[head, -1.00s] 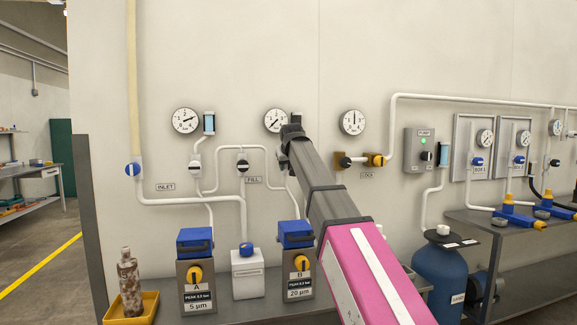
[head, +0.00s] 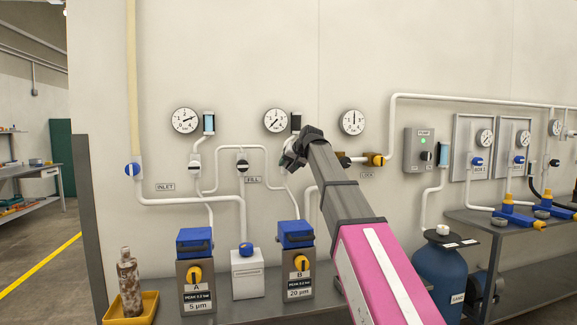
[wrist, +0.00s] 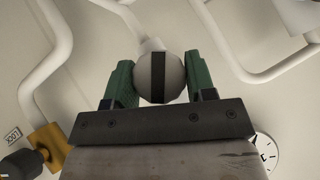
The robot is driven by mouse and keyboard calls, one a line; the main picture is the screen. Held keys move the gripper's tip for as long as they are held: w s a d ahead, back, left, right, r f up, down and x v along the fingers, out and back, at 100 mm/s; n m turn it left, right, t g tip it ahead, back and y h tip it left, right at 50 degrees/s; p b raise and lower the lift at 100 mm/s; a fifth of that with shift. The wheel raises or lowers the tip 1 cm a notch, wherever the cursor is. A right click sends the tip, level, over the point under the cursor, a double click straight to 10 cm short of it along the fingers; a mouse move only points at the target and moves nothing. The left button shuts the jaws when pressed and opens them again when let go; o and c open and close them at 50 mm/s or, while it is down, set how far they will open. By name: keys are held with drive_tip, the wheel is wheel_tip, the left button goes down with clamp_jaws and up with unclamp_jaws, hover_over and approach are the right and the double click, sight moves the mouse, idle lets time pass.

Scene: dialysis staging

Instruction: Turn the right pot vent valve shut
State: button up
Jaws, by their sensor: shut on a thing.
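My gripper (head: 291,162) is at the wall pipe above the right pot, B (head: 297,262). In the wrist view its green fingers (wrist: 159,68) are shut on the sides of a round white valve (wrist: 147,77) with a black bar across its face. The bar runs up and down in that view, in line with the fingers. In the head view my gripper hides most of this valve. Pot B has a blue top and a yellow knob (head: 301,263) on its front. No label naming the held valve is readable.
Pot A (head: 195,265) stands left, with a similar valve (head: 193,167) above it. The FILL valve (head: 243,166) is left of my gripper, the yellow LOCK fitting (head: 374,160) right. Gauges (head: 275,121) and white pipes line the wall. A blue tank (head: 440,270) stands right.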

drive_tip(key=m+y, duration=0.2)
drive_tip(key=y, duration=0.2)
drive_tip(key=shift+d+f+m, duration=0.1)
drive_tip(key=shift+m, duration=0.3)
drive_tip(key=m+y, duration=0.3)
drive_tip(key=y, duration=0.1)
idle(0.4)
drive_tip(key=o, duration=0.9)
drive_tip(key=v, duration=1)
drive_tip(key=shift+s+d+f, duration=0.2)
drive_tip(key=shift+d+f, duration=0.1)
drive_tip(key=shift+d, duration=0.05)
